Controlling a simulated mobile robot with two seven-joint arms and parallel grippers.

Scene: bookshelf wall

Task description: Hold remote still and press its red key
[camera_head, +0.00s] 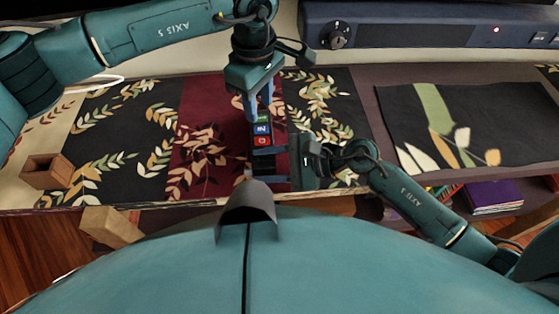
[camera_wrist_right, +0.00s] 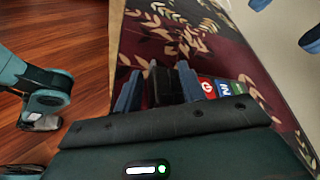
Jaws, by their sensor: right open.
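The dark remote (camera_head: 261,152) lies on the red part of the patterned cloth, with a red key (camera_head: 262,141) and blue and green keys in a row. In the right wrist view the red key (camera_wrist_right: 208,88) is just beyond the fingers. My right gripper (camera_head: 270,165) is open, its fingers on either side of the remote's near dark end; contact cannot be told. In the right wrist view my right gripper (camera_wrist_right: 160,88) has the dark body between its fingers. My left gripper (camera_head: 259,105) is open, pointing down above the remote's far end, which it partly hides.
A small wooden box (camera_head: 47,171) stands at the left, with another wooden block (camera_head: 110,228) at the front edge. A grey-blue device with a knob (camera_head: 430,26) is behind. A dark patterned mat (camera_head: 465,125) lies at the right. Books (camera_head: 494,197) are below the edge.

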